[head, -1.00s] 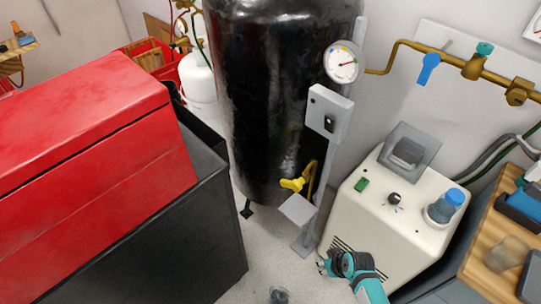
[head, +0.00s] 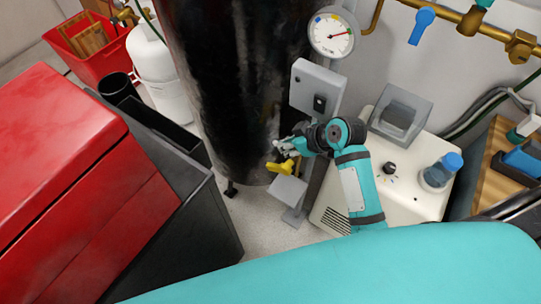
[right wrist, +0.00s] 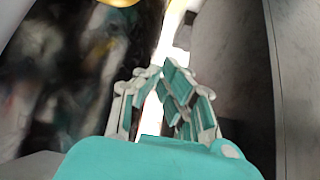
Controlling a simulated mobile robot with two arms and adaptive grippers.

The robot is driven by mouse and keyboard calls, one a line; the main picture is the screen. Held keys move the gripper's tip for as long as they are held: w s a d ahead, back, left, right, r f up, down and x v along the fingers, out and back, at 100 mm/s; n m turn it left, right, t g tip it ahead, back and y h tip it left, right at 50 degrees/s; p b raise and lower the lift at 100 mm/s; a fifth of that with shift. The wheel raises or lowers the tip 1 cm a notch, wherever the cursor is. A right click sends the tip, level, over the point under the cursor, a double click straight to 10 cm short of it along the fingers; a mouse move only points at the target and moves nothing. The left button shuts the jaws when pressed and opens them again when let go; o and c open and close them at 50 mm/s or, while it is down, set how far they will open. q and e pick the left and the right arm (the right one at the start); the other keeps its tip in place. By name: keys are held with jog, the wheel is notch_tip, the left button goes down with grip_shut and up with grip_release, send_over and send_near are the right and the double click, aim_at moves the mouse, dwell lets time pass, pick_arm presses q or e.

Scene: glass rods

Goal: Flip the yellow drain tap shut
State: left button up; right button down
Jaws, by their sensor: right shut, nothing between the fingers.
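The yellow drain tap (head: 280,168) sits low on the front right of the black tank (head: 222,80), above a small grey plate. Its lever appears to lie sideways, but my gripper partly covers the brass pipe behind it. My right gripper (head: 284,147) is shut and empty, just above the tap in the head view; I cannot tell whether it touches. In the right wrist view the shut fingers (right wrist: 160,72) show with nothing between them, and a bit of yellow (right wrist: 117,2), likely the tap, shows at the top edge. My left gripper is out of view.
A grey switch box (head: 317,88) and a pressure gauge (head: 332,34) are above my right gripper. A cream machine (head: 408,190) stands to the right. A red chest (head: 55,170) on a dark cabinet stands left. The grey plate (head: 287,189) sits close below the tap.

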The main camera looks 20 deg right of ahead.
send_over(271, 164)
jog(key=w+a, duration=0.2)
notch_tip(271, 164, down, 8)
jog(key=shift+s+d+f+b, duration=0.3)
jog(key=shift+s+d+f, duration=0.55)
jog(key=shift+f, duration=0.1)
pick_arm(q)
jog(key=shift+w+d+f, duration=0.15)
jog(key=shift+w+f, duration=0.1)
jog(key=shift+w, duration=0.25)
pick_arm(e)
jog(key=shift+s+d+f, duration=0.2)
jog(key=shift+s+f, duration=0.1)
jog(key=shift+f, duration=0.2)
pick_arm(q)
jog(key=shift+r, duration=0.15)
pick_arm(e)
jog(key=shift+r+p, duration=0.1)
jog(key=shift+p, duration=0.35)
jog(key=shift+f, duration=0.2)
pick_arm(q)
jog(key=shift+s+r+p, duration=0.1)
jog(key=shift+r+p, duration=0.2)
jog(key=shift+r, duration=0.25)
pick_arm(e)
jog(key=shift+g, duration=0.3)
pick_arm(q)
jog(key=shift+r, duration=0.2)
pick_arm(e)
jog(key=shift+h, duration=0.3)
